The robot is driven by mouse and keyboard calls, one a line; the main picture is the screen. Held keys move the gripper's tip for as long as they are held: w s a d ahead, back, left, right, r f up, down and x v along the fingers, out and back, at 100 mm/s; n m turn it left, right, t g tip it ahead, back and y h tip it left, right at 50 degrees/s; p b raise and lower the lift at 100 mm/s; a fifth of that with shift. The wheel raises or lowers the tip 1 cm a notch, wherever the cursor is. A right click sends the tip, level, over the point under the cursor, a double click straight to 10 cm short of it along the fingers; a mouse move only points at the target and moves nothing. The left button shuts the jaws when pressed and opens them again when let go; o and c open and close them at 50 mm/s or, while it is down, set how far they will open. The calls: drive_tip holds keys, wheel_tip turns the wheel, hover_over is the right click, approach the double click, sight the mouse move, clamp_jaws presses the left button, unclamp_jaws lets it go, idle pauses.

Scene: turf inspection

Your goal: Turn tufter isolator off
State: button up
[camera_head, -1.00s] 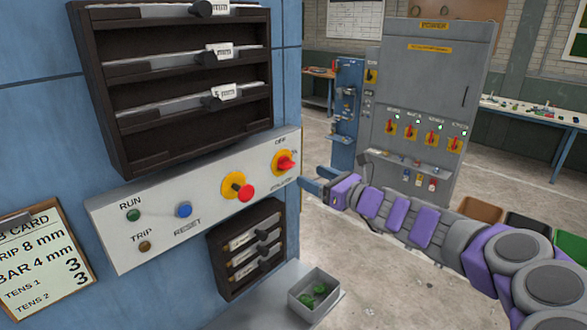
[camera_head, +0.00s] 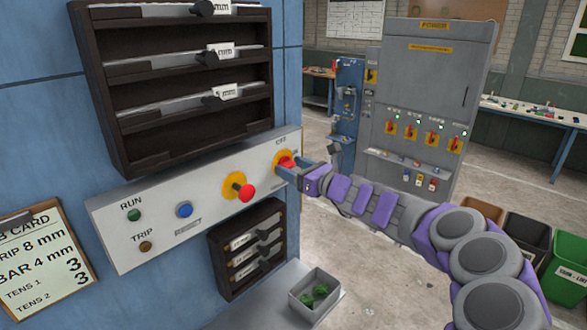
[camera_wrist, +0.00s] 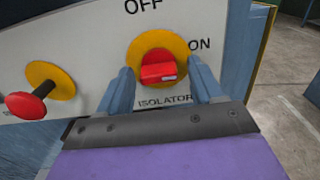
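The isolator (camera_head: 283,157) is a red rotary handle on a yellow plate at the right end of the grey control strip. In the wrist view the red handle (camera_wrist: 157,73) lies level, its pale-marked end towards ON on the right. OFF is printed above the plate. My gripper (camera_head: 290,168) is at the isolator, its tips partly covering it in the head view. In the wrist view my gripper (camera_wrist: 158,75) is open, with one blue finger at each lower side of the handle. I cannot tell whether either finger touches it.
A red mushroom button (camera_head: 245,193) on a yellow plate sits left of the isolator. RUN (camera_head: 133,215), blue (camera_head: 184,210) and TRIP buttons lie further left. Dark racks (camera_head: 185,90) are above and below the strip. A grey cabinet (camera_head: 425,100) with several red handles stands behind.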

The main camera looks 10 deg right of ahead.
drive_tip(key=c, duration=1)
drive_tip(key=shift+o, duration=0.2)
drive_tip(key=shift+n+b, duration=0.3)
drive_tip(key=shift+n, duration=0.1)
drive_tip(key=n+b, duration=1.5)
drive_tip(key=n, duration=0.2)
drive_tip(key=shift+f, duration=0.2)
drive_tip(key=shift+a, duration=0.1)
drive_tip(key=o, duration=1.1)
drive_tip(key=shift+r, duration=0.1)
drive_tip(key=shift+c, duration=0.2)
